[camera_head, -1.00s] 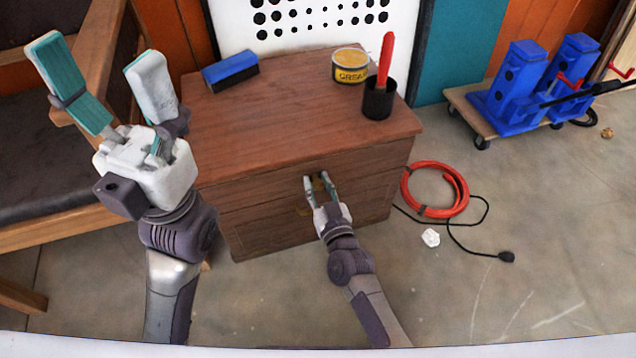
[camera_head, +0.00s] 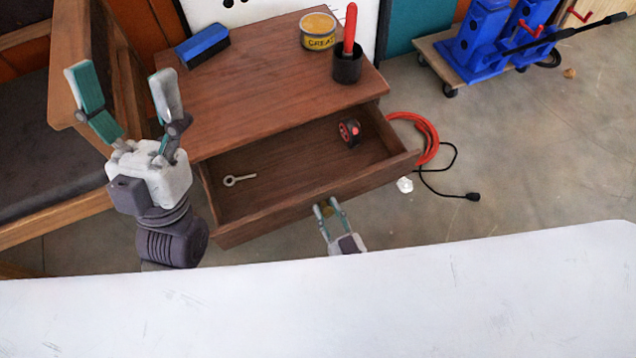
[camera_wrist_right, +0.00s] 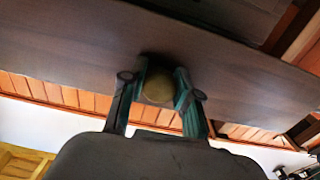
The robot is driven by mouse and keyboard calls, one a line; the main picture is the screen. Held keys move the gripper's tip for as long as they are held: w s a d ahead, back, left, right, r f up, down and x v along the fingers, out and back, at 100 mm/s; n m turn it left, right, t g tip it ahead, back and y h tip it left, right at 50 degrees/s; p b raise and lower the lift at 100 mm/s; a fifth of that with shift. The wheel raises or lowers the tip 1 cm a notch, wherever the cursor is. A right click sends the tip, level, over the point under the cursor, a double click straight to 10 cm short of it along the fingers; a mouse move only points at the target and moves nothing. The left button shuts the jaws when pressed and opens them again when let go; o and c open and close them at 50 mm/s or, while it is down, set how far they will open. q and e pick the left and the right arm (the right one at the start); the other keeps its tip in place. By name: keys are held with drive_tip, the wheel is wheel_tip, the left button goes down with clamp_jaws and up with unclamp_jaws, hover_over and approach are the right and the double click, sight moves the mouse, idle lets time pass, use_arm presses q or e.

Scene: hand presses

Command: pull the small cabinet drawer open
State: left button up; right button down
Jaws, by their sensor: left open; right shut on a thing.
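The small wooden cabinet (camera_head: 270,68) stands in the middle of the head view with its top drawer (camera_head: 240,217) pulled well out. An eye bolt or key-like metal piece (camera_head: 240,180) and a small black and red round item (camera_head: 349,132) lie inside the drawer. My right gripper (camera_head: 327,208) is at the drawer front, shut on its brass knob. The knob (camera_wrist_right: 158,87) shows between the two fingers in the right wrist view. My left gripper (camera_head: 130,95) is raised, open and empty, left of the cabinet.
A blue brush or eraser (camera_head: 203,45), a yellow tin (camera_head: 318,32) and a black cup (camera_head: 347,66) with a red-handled tool stand on the cabinet top. A bench (camera_head: 45,140) is at left. A red hose (camera_head: 425,135) and black cable lie on the floor at right.

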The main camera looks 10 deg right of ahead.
use_arm(q)
drive_tip(key=shift+w+d+f+g+y+p, duration=0.15)
drive_tip(key=shift+w+f+g, duration=0.35)
drive_tip(key=shift+w, duration=0.3)
drive_tip(key=shift+w+d+f+g+y+p, duration=0.15)
drive_tip(key=shift+w+f+g, duration=0.1)
drive_tip(key=shift+w+g, duration=0.4)
drive_tip(key=shift+w+d+f+g+y+p, duration=0.15)
drive_tip(key=shift+w+f+g, duration=0.3)
drive_tip(key=shift+w, duration=0.45)
use_arm(e)
drive_tip(key=shift+v, duration=1.7)
use_arm(q)
drive_tip(key=shift+r, duration=0.1)
use_arm(e)
drive_tip(key=c, duration=0.8)
unclamp_jaws()
drive_tip(key=v, duration=1.2)
